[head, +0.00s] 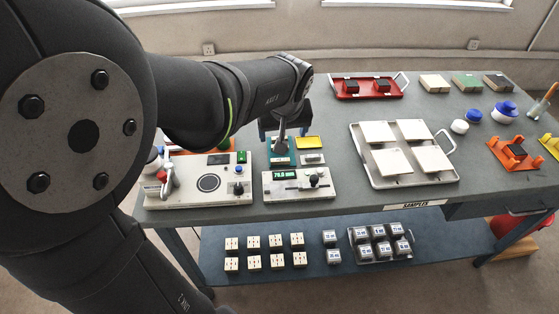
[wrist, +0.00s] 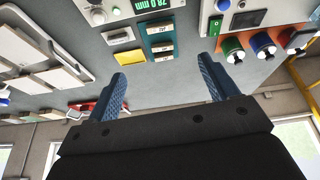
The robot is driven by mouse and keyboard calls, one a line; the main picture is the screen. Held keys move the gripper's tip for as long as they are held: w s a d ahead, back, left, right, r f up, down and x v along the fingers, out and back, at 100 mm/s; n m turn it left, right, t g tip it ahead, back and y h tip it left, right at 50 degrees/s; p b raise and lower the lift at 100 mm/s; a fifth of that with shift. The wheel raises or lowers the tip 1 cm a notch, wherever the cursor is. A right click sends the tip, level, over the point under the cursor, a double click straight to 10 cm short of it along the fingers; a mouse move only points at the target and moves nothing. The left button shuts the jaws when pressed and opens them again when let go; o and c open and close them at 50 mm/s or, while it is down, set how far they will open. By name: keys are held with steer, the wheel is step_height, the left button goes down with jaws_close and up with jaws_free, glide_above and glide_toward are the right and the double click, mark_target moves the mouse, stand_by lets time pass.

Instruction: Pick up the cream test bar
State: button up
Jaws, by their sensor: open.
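A teal holder (wrist: 157,38) with pale, cream-looking bars (wrist: 161,28) lying across it is at the upper middle of the wrist view. It also shows in the head view (head: 279,159), partly hidden by my gripper. I cannot tell for sure which pale piece is the cream test bar. My gripper (wrist: 164,68) is open and empty. Its two blue fingers are spread wide, with the holder beyond the gap between them.
Two instrument boxes stand at the front, one with a dial (head: 208,182) and one with a green readout (head: 297,183). A white tray (head: 372,180) holds several pale tiles. A red tray (head: 368,96) lies behind it. A lower shelf (head: 215,270) holds several small blocks.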

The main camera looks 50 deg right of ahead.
steer(key=m, duration=0.1)
glide_toward(280, 161)
steer(key=x, duration=0.8)
stand_by(0.3)
steer(key=c, duration=1.1)
